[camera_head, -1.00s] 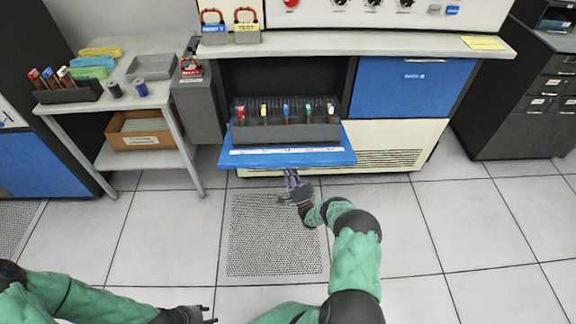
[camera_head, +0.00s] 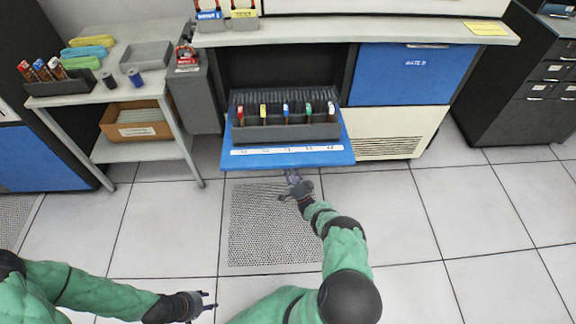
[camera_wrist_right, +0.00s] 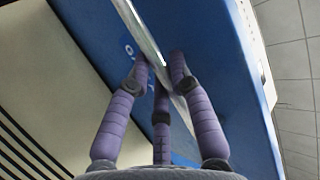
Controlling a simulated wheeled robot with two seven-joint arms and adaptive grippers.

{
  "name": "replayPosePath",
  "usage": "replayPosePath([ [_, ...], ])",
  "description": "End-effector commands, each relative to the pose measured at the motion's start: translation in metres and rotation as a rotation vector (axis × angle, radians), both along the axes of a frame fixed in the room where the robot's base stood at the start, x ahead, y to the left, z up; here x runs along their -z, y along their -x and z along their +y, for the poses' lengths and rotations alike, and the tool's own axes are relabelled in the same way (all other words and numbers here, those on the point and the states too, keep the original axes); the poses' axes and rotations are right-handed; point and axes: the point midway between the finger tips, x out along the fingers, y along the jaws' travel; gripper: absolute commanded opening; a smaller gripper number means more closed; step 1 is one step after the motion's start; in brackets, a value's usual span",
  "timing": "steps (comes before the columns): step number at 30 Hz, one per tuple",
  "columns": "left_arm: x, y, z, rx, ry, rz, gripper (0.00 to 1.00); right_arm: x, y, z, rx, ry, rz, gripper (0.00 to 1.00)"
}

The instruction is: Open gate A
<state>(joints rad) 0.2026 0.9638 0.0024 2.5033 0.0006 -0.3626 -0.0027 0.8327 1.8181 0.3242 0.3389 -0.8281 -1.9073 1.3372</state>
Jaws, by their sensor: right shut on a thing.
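Gate A is the blue panel (camera_head: 240,160) standing out at the front of the cabinet's left bay, with a white label strip along it. A dark bin (camera_head: 290,133) of cards with several coloured tabs sits behind the strip. In the right wrist view, my right gripper (camera_wrist_right: 163,75) is shut on the metal handle bar (camera_wrist_right: 145,35) of the blue panel (camera_wrist_right: 210,50), its purple fingers around the bar. In the head view the right gripper (camera_head: 293,178) is at the panel's front edge, partly hidden. My left gripper (camera_head: 208,300) is open and empty above the floor at lower left.
A blue Gate B panel (camera_head: 400,75) is closed to the right. A side table (camera_head: 105,97) with spools, a tray and a box stands at left. Two padlock-like items stand on the counter (camera_head: 300,35). The floor in front is clear, with a perforated tile (camera_head: 270,235).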

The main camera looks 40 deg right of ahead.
Motion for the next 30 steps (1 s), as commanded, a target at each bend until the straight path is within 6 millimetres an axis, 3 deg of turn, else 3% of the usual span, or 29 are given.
replayPosePath([
  [1,-0.0002,0.0001,0.0000,0.000,0.000,0.000,0.40,-0.0085,-0.0074,-0.0082,0.010,0.015,-0.006,0.00],
  [17,-0.0002,0.0001,0.0000,0.000,0.000,0.000,0.40,-0.0077,-0.0068,-0.0084,0.010,0.019,-0.010,0.00],
  [18,-0.0002,0.0001,0.0000,0.000,0.000,0.000,0.40,-0.0078,-0.0068,-0.0084,0.009,0.019,-0.010,0.30],
  [20,-0.0003,0.0001,0.0000,0.000,0.000,0.000,0.40,-0.0077,-0.0064,-0.0083,0.009,0.019,-0.011,0.46],
  [30,-0.0001,0.0000,-0.0001,0.000,0.000,0.000,0.40,-0.0034,-0.0035,-0.0054,0.006,0.013,-0.007,0.46],
])
